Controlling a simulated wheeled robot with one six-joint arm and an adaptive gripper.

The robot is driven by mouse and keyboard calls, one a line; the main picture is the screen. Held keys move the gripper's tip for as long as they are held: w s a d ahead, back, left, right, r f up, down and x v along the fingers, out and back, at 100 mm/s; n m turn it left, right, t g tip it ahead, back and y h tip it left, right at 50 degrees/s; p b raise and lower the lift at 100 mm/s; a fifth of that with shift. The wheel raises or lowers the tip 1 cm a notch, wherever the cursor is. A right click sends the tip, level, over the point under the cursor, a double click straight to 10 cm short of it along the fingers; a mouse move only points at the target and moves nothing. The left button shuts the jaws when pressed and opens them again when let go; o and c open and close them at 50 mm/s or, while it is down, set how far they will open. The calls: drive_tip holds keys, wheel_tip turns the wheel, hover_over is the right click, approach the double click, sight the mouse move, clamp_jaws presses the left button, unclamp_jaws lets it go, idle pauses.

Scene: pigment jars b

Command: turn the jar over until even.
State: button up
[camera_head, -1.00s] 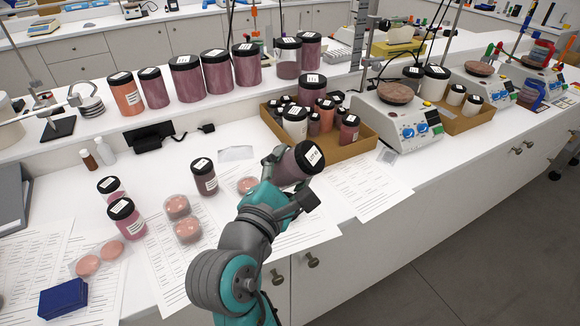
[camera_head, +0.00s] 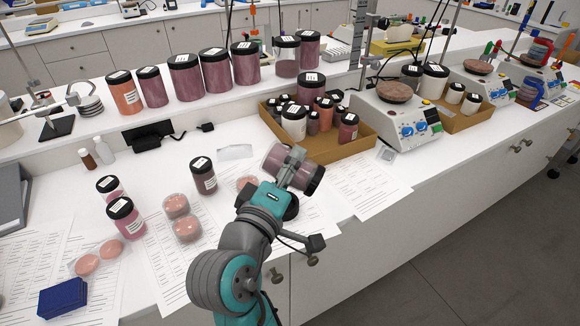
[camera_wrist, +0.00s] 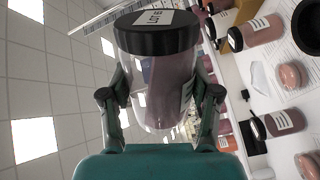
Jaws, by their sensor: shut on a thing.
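The held jar (camera_head: 275,158) is clear with mauve-pink pigment inside and a black lid (camera_wrist: 158,35) with a white label on top. In the head view it lies tilted, close to on its side, above the bench, with its lid end to the right and a bit lower. My gripper (camera_head: 292,168) is shut around its body; in the wrist view the fingers (camera_wrist: 160,95) press on it from both sides. How even the pigment is cannot be told.
A cardboard box (camera_head: 338,152) of small jars stands behind the held jar, with a hotplate stirrer (camera_head: 400,118) to its right. A dark-lidded jar (camera_head: 204,178) and petri dishes (camera_head: 187,229) stand to the left. Paper sheets (camera_head: 365,185) lie on the bench.

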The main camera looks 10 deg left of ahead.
drive_tip(key=m, duration=0.5)
drive_tip(key=shift+m, duration=0.3)
idle(0.4)
drive_tip(key=n, duration=1.3)
drive_tip(key=shift+r+n, duration=0.15)
drive_tip(key=shift+n, duration=0.15)
drive_tip(key=n, duration=0.6)
drive_tip(key=shift+a+r+n, duration=0.1)
drive_tip(key=shift+n, duration=0.2)
drive_tip(key=n, duration=0.3)
drive_tip(key=shift+n, duration=0.4)
drive_tip(key=n, duration=0.3)
drive_tip(key=shift+a+n, duration=0.1)
drive_tip(key=shift+n, duration=0.2)
